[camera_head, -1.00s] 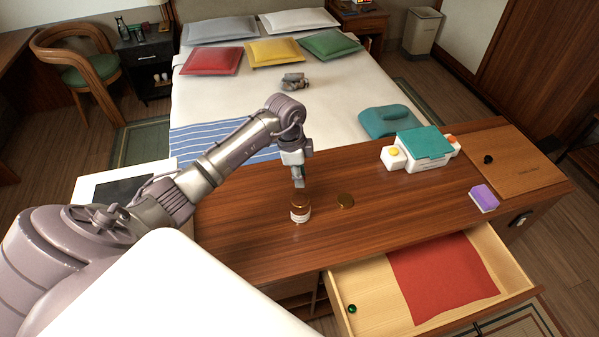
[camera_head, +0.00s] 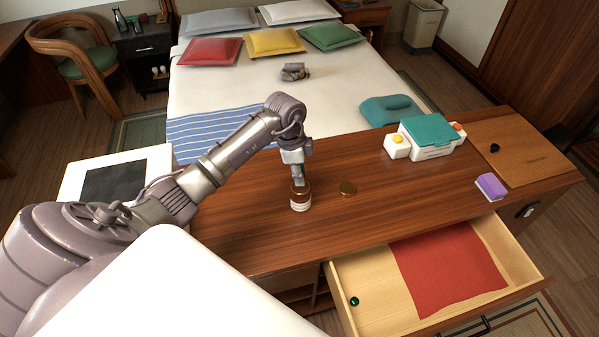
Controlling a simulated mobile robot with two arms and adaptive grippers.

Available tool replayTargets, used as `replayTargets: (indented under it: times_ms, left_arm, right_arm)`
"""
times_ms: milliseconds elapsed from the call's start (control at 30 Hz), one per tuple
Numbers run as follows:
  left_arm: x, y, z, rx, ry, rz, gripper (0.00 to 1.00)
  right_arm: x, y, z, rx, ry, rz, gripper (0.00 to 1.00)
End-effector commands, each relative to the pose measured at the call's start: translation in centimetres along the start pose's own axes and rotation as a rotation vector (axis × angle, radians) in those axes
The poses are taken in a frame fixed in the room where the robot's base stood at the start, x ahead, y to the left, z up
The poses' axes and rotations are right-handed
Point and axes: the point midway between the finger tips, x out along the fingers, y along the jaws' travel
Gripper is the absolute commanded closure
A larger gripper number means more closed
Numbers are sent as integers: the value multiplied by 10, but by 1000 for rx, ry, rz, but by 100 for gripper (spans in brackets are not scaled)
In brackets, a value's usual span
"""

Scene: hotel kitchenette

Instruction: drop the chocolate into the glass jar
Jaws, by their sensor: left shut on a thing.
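The small brown glass jar (camera_head: 300,201) with a pale label stands upright on the wooden counter and looks open. Whether the fingertips touch the jar's rim I cannot tell. My right gripper is not in view.
An open drawer (camera_head: 370,310) with a red cloth (camera_head: 447,270) and a small green round thing (camera_head: 354,301) juts out below the counter. A white box with a teal lid (camera_head: 427,130), a purple block (camera_head: 491,187) and a wooden board (camera_head: 520,153) stand right. The counter's middle is clear.

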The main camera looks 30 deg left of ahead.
Motion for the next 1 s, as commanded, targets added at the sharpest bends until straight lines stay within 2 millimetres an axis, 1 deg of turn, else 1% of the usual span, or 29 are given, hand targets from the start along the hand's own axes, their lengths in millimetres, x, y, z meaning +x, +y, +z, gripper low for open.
replayTargets:
  times_ms: [767,800,933,1000]
  left_arm:
    - [0,0,0,1,0,0,88]
    - [0,0,0,1,0,0,66]
    - [0,0,0,1,0,0,45]
    - [0,0,0,1,0,0,44]
  right_arm:
    - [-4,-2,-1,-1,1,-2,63]
    - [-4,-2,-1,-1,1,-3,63]
    - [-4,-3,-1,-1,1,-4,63]
    - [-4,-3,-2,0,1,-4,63]
